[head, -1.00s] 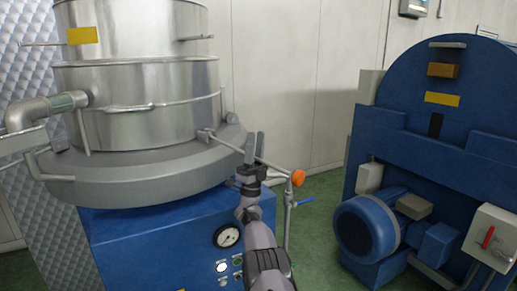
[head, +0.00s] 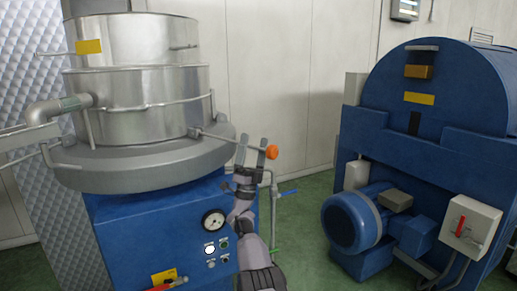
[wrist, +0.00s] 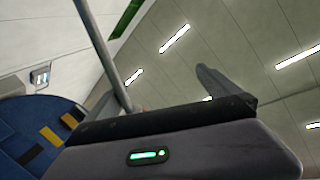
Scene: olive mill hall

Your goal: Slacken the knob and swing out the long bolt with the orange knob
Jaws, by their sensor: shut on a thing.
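The long bolt (head: 222,138) is a thin grey rod that runs from the rim of the steel vat's grey base out to the right in the head view. Its orange knob (head: 272,151) sits at the free end. My gripper (head: 254,152) is at the outer part of the rod, just left of the knob, shut on the bolt; the exact contact is hard to see. In the wrist view a grey rod (wrist: 104,55) runs down behind the dark gripper body, with a small orange patch at its end. One finger (wrist: 225,85) shows; the gripper body hides the grip.
The steel vat (head: 150,100) stands on a blue cabinet with a gauge (head: 213,220) below the bolt. A pipe with a blue handle (head: 287,192) is right of my arm. A blue machine with a motor (head: 352,222) stands right. Green floor lies between.

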